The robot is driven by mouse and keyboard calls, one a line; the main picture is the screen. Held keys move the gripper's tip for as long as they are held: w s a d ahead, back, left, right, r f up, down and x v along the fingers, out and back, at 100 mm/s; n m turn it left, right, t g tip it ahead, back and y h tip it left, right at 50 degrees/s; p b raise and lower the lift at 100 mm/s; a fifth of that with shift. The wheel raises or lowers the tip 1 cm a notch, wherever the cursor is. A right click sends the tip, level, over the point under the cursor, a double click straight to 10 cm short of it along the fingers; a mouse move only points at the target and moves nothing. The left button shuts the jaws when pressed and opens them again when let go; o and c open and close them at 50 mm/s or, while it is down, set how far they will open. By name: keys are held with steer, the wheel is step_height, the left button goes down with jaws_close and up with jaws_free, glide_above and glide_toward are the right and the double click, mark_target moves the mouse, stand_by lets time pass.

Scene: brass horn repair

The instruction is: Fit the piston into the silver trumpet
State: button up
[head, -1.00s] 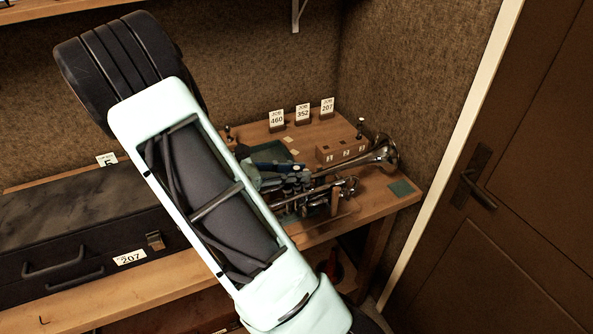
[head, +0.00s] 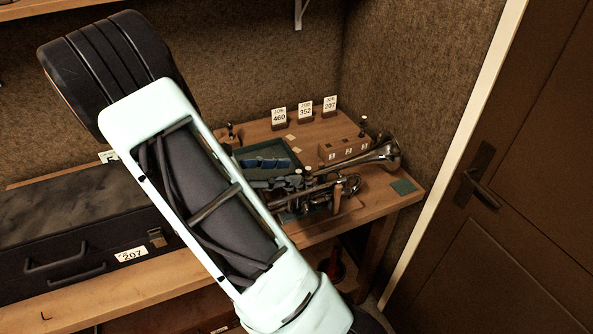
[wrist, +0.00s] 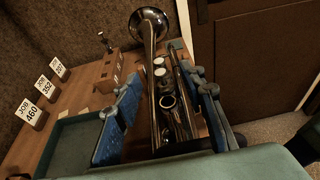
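The silver trumpet (head: 340,180) lies on the bench with its bell to the right; its bell points away in the wrist view (wrist: 150,25). Two light-topped valves (wrist: 159,66) show there, with an open dark round valve mouth (wrist: 168,102) nearer me. My gripper (wrist: 165,105) is open, with one blue finger on each side of the trumpet's valve area. Nothing shows held between the fingers. In the head view my gripper (head: 290,176) is partly behind my arm. I cannot pick out the piston with certainty; a small dark upright piece with a pale top (head: 363,123) stands behind the block.
A wooden block with numbered labels (head: 344,149) stands behind the trumpet. A green-lined tray (head: 262,148) is left of it. Job cards 460 (head: 279,117), 352 (head: 305,109) and 207 (head: 330,104) stand at the back. A dark case (head: 80,235) fills the left; a door (head: 520,200) is right.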

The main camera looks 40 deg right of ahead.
steer(key=v, duration=0.8)
steer(key=shift+d, duration=0.1)
